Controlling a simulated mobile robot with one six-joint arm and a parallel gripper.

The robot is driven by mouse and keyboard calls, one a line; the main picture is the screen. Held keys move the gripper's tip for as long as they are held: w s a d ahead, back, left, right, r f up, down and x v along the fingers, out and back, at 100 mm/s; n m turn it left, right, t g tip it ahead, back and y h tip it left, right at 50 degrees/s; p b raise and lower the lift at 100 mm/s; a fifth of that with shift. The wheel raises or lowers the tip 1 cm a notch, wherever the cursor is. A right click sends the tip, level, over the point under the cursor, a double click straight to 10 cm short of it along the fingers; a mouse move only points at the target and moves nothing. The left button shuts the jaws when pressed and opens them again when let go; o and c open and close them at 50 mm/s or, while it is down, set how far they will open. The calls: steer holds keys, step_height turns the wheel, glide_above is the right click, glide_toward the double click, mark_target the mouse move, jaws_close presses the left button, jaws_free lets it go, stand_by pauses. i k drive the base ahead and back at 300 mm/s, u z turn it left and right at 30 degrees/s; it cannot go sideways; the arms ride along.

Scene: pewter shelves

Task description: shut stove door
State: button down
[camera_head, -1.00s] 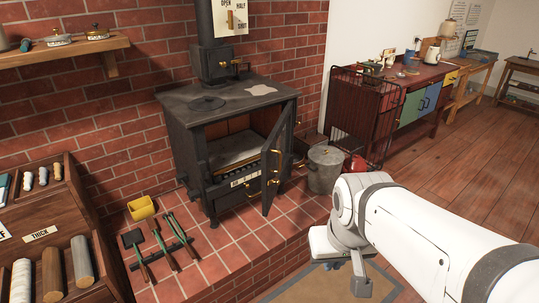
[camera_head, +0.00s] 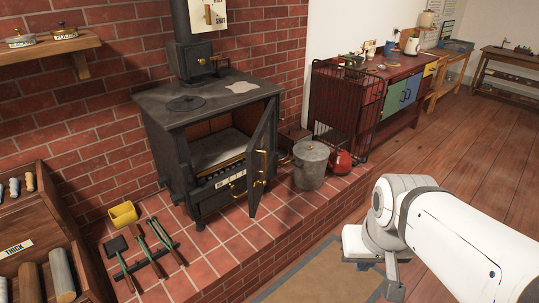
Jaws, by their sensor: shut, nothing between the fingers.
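The black stove (camera_head: 190,112) stands on the red tiled hearth against the brick wall. Its door (camera_head: 262,157) hangs open on the right side of the firebox, swung out toward me, with brass-coloured handles on it. The firebox opening (camera_head: 215,145) shows a grey floor inside. My gripper (camera_head: 391,285) is at the lower right, in front of the hearth and well apart from the door. It points down and its fingers are shut and empty.
A lidded grey metal bucket (camera_head: 310,165) and a red round container (camera_head: 341,161) stand right of the door. Fire tools (camera_head: 146,252) and a yellow bin (camera_head: 123,214) lie left of the stove. Open floor (camera_head: 455,150) spreads to the right.

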mark_target(253, 153)
steer(key=i, duration=0.9)
steer(key=u, duration=0.35)
